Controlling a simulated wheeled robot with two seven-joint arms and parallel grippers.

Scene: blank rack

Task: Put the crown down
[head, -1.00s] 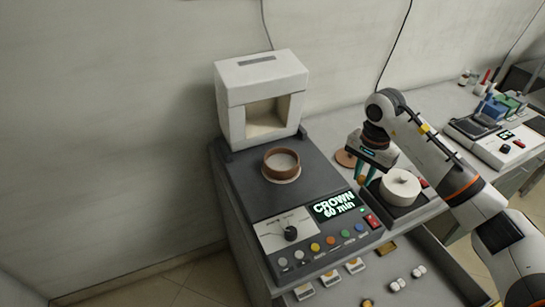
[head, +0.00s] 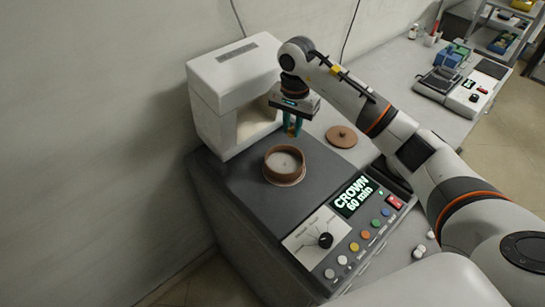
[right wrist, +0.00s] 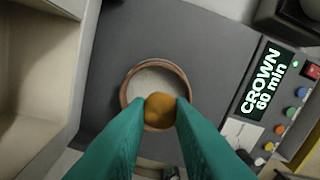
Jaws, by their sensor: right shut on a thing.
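My right gripper (head: 292,128) is shut on a small golden-orange crown (right wrist: 160,109), which shows between the teal fingertips in the right wrist view. The crown is held above the machine's dark top, in front of the white furnace's opening. A round brown dish (head: 285,165) with a pale, grainy filling stands on the dark top. In the right wrist view the dish (right wrist: 131,92) lies beneath the crown, which overlaps its near rim. In the head view the fingertips are just behind and above the dish. My left gripper is not in view.
The white furnace (head: 222,85) with an open front stands behind the dish. A brown lid (head: 341,136) lies on the bench to the right. The display (head: 354,194) reads "CROWN 60 min", with a knob and coloured buttons in front.

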